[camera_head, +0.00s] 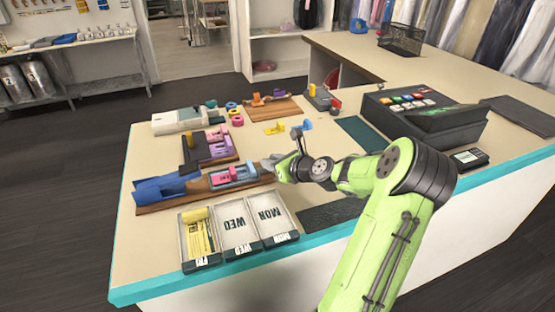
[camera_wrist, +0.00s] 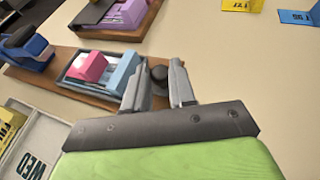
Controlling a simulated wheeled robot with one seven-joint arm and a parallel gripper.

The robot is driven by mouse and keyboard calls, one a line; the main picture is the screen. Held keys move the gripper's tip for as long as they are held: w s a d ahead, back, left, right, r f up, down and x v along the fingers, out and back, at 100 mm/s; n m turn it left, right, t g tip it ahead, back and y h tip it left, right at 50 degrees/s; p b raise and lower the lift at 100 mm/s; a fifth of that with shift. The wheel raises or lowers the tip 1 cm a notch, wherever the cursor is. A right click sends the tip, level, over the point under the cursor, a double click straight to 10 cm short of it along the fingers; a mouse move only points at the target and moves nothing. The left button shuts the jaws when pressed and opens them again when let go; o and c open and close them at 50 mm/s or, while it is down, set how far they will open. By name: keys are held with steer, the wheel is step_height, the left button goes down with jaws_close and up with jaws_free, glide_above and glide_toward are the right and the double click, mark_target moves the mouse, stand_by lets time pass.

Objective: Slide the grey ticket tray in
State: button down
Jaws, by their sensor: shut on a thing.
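The grey ticket tray (camera_head: 237,184) lies on a long wooden board and carries a pink block and a light blue block. It also shows in the wrist view (camera_wrist: 98,96). A dark round knob (camera_wrist: 158,73) stands at the tray's right end. My gripper (camera_wrist: 158,88) has its two fingers on either side of this knob and is shut on it. In the head view my gripper (camera_head: 272,168) is at the right end of the board. A blue housing (camera_head: 165,187) stands on the left of the same board, left of the tray. The knob is hidden in the head view.
Three labelled trays (camera_head: 240,245) stand in front, the left one holding yellow tickets. A second board with a purple tray (camera_head: 222,150) lies behind. Yellow and blue tags (camera_head: 275,128) lie further back. A cash register (camera_head: 425,115) stands at the right.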

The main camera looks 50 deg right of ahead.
mark_target(253, 170)
steer(key=a, duration=0.1)
steer(key=w+a+p, duration=0.1)
steer(key=a, duration=0.1)
steer(key=w+a+p, duration=0.1)
steer(key=a, duration=0.1)
steer(key=shift+w+a+r, duration=0.1)
steer(key=shift+w, duration=0.15)
steer(key=shift+a, duration=0.1)
steer(key=c, duration=1)
jaws_free()
steer(key=shift+w+a, duration=0.1)
steer(key=shift+a, duration=0.05)
steer(key=shift+s, duration=0.25)
steer(key=d+p+v, duration=0.1)
steer(key=p+v, duration=0.2)
steer(key=v, duration=1.2)
steer(key=shift+a, duration=0.35)
